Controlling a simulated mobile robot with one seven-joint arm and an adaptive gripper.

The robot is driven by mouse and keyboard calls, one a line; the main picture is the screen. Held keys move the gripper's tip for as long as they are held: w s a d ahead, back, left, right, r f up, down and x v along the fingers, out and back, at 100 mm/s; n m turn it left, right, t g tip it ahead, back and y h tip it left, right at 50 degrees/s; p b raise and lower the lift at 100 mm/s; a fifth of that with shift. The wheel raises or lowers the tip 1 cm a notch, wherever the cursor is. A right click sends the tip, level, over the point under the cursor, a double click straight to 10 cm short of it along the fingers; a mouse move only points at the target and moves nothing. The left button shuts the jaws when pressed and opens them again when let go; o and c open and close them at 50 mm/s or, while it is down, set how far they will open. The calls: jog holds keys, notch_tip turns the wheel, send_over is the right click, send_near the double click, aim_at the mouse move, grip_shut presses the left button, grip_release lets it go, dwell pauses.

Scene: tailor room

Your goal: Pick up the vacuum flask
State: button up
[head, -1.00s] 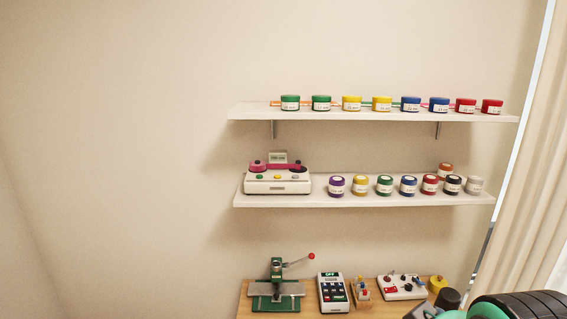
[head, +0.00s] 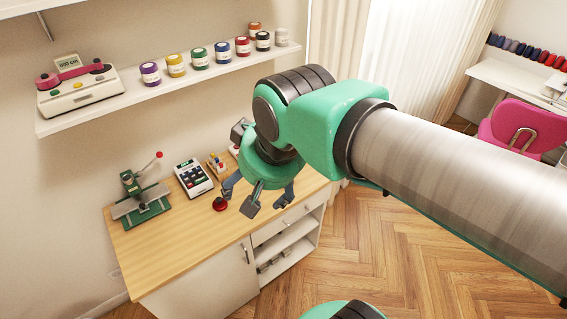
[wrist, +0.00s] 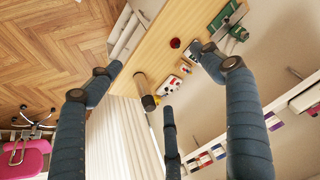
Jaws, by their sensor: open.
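A slim upright cylinder with a tan body and dark top, which looks like the vacuum flask (wrist: 142,84), stands near the wooden counter's edge in the wrist view. My gripper (head: 256,196) is open and empty, above the counter in the head view. Its fingers also show spread apart in the wrist view (wrist: 155,77), with the flask seen between them and apart from them. In the head view my arm and gripper hide the flask.
The wooden counter (head: 150,245) holds a green press (head: 143,205), a calculator-like device (head: 194,178) and a small red-topped item (head: 220,204). A shelf (head: 160,97) with jars and a scale (head: 80,88) hangs above. A pink chair (head: 515,130) stands right; the floor between is clear.

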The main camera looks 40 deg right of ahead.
jog(key=w+d+f+m+g+p, duration=0.1)
jog(key=w+d+m, duration=0.6)
jog(key=w, duration=0.3)
jog(key=w+d+f+m+g+p, duration=0.1)
jog(key=w+d+m+g+p, duration=0.1)
jog(key=w+d+m, duration=0.7)
jog(key=w+d+f+m, duration=0.3)
jog(key=w+d+f, duration=0.1)
jog(key=d+f, duration=0.1)
jog(key=w+d+f+m+g+p, duration=0.1)
jog(key=w+d+f+m, duration=0.3)
jog(key=d+f, duration=0.2)
jog(key=w+d+f+m+g+p, duration=0.1)
jog(key=w+d+f+m, duration=0.3)
jog(key=w+d+f, duration=0.1)
jog(key=shift+d+f, duration=0.15)
jog(key=shift+f, duration=0.45)
jog(key=shift+d+f+m, duration=0.3)
jog(key=shift+f+m, duration=0.05)
jog(key=shift+m, duration=0.05)
notch_tip(320, 180, down, 9)
jog(key=shift+r+b, duration=0.2)
jog(key=shift+b, duration=0.1)
